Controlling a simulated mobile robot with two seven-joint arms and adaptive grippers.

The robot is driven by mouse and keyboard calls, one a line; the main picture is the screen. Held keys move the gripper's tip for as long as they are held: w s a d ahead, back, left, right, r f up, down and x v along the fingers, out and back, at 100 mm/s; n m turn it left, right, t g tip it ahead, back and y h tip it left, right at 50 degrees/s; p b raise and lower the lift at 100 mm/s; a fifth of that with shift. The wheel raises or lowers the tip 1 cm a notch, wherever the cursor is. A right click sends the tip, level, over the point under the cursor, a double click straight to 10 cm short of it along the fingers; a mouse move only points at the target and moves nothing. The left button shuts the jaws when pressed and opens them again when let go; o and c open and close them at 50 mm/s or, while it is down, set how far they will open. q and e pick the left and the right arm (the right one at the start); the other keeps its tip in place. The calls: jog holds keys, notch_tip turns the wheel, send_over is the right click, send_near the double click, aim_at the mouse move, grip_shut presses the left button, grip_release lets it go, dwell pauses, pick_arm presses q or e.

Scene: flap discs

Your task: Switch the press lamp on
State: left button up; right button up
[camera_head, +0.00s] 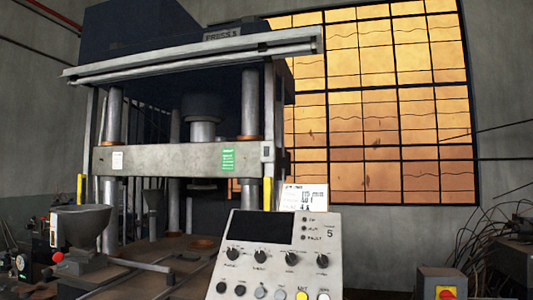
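A large press (150,158) with a dark head and steel columns stands at the left and centre. A long pale bar (190,63), which looks like a tube lamp, runs along the front of its head; I see no clear glow from it. A small grey box (268,152) sits at the right end of the press's crossbeam. A light control panel (275,262) stands in front, with a dark screen (260,227), a row of black knobs and a lower row of buttons, one of them yellow (302,295). Its labels are too small to read. Neither gripper is in view.
A grey funnel-shaped hopper (80,222) and a red knob (58,257) are at the lower left. A box with a red button on yellow (446,292) is at the lower right. Tangled cables (490,240) hang at the right. A paper sign (304,197) stands behind the panel.

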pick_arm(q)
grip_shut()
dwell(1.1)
